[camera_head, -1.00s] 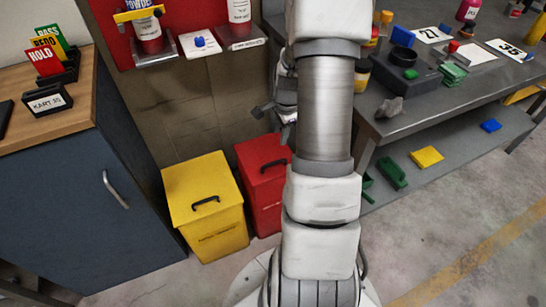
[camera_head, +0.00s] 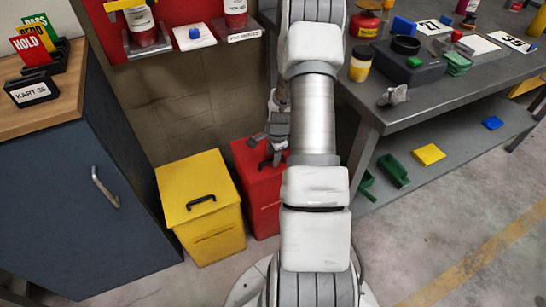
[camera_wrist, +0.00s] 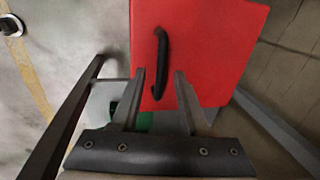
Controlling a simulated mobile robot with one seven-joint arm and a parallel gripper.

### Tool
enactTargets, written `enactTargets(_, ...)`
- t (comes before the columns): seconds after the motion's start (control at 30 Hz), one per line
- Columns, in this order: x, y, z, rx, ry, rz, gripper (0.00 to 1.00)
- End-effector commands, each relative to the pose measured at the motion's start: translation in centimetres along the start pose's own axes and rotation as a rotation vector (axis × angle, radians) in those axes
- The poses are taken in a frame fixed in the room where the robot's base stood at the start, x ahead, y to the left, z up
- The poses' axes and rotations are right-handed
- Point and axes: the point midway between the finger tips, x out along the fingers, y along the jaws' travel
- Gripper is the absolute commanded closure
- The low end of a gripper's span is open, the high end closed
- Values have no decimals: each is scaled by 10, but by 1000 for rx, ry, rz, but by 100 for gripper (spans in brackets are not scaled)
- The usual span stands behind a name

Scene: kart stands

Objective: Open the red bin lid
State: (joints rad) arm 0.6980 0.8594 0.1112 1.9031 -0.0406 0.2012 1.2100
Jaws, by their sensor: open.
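The red bin (camera_head: 262,190) stands on the floor beside the yellow bin, its lid down. My arm hides its right part in the head view. In the wrist view the red lid (camera_wrist: 215,45) fills the upper middle, with its black bar handle (camera_wrist: 160,62) running along it. My gripper (camera_wrist: 160,78) is open and empty. In the wrist view its two fingertips show on either side of the handle's lower end. In the head view my gripper (camera_head: 272,142) is over the lid near the handle. I cannot tell whether it touches the handle.
The yellow bin (camera_head: 203,228) with its own black handle stands left of the red bin. A blue cabinet (camera_head: 75,200) is further left. A grey workbench (camera_head: 450,90) with a lower shelf is at the right. A red wall panel with small shelves is above the bins.

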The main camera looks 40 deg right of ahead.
Motion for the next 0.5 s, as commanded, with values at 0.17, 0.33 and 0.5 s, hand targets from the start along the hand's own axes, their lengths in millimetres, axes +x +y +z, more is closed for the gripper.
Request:
enactTargets(0.17, 0, 0, 0, 0, 0, -1, 55)
enactTargets(0.33, 0, 0, 0, 0, 0, 0, 75)
enactTargets(0.5, 0, 0, 0, 0, 0, 0, 100)
